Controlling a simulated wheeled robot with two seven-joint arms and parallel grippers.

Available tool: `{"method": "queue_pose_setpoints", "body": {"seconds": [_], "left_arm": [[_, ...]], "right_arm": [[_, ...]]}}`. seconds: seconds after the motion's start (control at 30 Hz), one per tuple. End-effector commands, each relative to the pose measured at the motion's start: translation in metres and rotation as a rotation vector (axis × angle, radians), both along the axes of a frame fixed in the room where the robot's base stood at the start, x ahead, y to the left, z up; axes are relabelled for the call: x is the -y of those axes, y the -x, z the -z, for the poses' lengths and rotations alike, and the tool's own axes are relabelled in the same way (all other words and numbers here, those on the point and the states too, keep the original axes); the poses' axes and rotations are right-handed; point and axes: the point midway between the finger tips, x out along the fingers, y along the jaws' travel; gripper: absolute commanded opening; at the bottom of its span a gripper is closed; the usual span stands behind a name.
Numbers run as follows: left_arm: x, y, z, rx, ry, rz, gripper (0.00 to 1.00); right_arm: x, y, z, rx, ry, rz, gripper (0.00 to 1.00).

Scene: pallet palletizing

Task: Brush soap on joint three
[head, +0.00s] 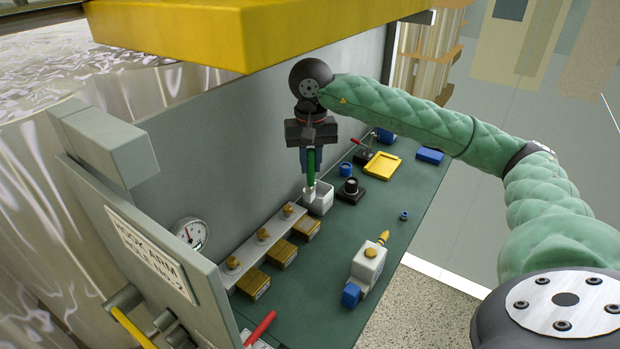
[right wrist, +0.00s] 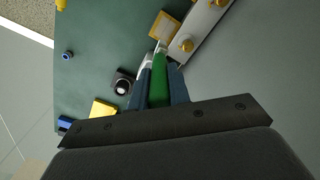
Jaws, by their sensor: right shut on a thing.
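My right gripper (head: 312,168) points down over the green bench and is shut on a green-handled brush (head: 311,160). The brush's lower end is at a small white cup (head: 322,203); I cannot tell whether the bristles touch what is inside. In the right wrist view the brush (right wrist: 159,86) stands between the blue fingers (right wrist: 160,90), partly hiding the cup (right wrist: 147,60). A pale rail (head: 249,252) carries three brass fittings, near (head: 232,263), middle (head: 263,234) and far (head: 288,210). No number on them is readable. My left gripper does not show.
A gauge (head: 190,234) and a lettered sign plate (head: 150,252) stand left of the rail. A white valve body (head: 368,264), a black round-topped part (head: 350,190) and a yellow tray (head: 382,165) lie on the bench. A yellow beam (head: 250,35) hangs above.

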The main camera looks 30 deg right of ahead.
Motion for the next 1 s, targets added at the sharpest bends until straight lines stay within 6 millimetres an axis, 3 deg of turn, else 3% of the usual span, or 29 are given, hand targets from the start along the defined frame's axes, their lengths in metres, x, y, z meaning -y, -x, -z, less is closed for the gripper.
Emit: {"method": "queue_pose_setpoints", "body": {"seconds": [0.6,1.0], "left_arm": [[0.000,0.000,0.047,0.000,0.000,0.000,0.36],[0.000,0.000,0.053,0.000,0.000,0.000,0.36]], "right_arm": [[0.000,0.000,0.050,0.000,0.000,0.000,0.00],[0.000,0.000,0.057,0.000,0.000,0.000,0.00]]}}
